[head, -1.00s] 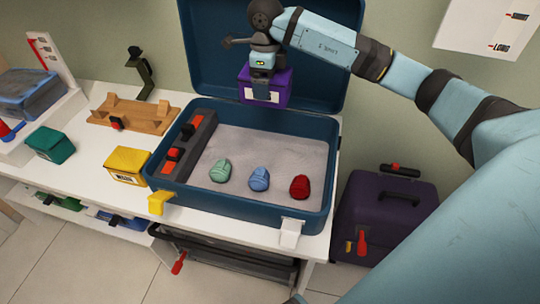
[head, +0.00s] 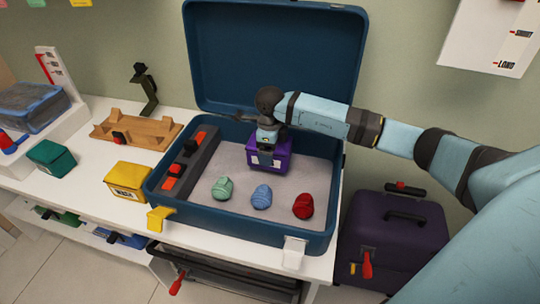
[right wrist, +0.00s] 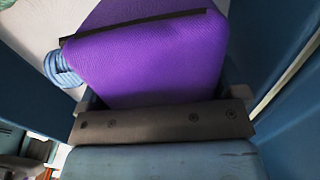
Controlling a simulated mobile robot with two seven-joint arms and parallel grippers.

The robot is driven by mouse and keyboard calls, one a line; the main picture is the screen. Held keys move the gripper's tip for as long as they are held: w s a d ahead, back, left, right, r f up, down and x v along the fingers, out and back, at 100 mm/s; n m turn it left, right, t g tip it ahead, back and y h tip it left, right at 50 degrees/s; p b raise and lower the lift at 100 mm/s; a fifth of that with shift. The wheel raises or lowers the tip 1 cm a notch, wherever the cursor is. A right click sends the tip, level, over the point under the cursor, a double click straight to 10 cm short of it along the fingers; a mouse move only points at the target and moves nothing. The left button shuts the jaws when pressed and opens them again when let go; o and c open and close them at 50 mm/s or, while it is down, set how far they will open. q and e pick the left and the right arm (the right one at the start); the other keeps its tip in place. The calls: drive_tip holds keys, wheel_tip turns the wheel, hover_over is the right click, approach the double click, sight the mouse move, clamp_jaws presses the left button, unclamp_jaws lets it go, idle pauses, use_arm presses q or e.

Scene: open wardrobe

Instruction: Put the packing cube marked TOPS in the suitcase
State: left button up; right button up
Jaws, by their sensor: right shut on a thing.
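A purple packing cube (head: 269,158) with a white label is inside the open blue suitcase (head: 240,238), towards the back of its grey floor. The label is too small to read. My right gripper (head: 268,137) is above the cube and shut on its top. In the right wrist view the purple cube (right wrist: 150,60) fills the space just beyond the gripper. Whether the cube touches the suitcase floor I cannot tell. A yellow cube (head: 128,180) and a green cube (head: 52,157) stand on the table left of the suitcase. My left gripper is not in view.
Green, blue and red rolled items (head: 303,205) lie along the front of the suitcase floor. A dark divider (head: 188,165) with orange parts runs along its left side. The raised lid (head: 270,55) stands behind. A wooden tray (head: 135,129) is at the left.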

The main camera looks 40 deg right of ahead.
wheel_tip(320, 180, down, 3)
drive_tip(key=shift+r, duration=0.2)
drive_tip(key=shift+f, duration=0.15)
drive_tip(key=o, duration=0.8)
drive_tip(key=shift+f, duration=0.1)
drive_tip(key=shift+c, duration=0.2)
drive_tip(key=shift+r, duration=0.3)
use_arm(q)
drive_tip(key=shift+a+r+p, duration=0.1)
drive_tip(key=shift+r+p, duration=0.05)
drive_tip(key=shift+p, duration=0.45)
use_arm(e)
wheel_tip(320, 180, up, 12)
drive_tip(key=shift+f, duration=0.1)
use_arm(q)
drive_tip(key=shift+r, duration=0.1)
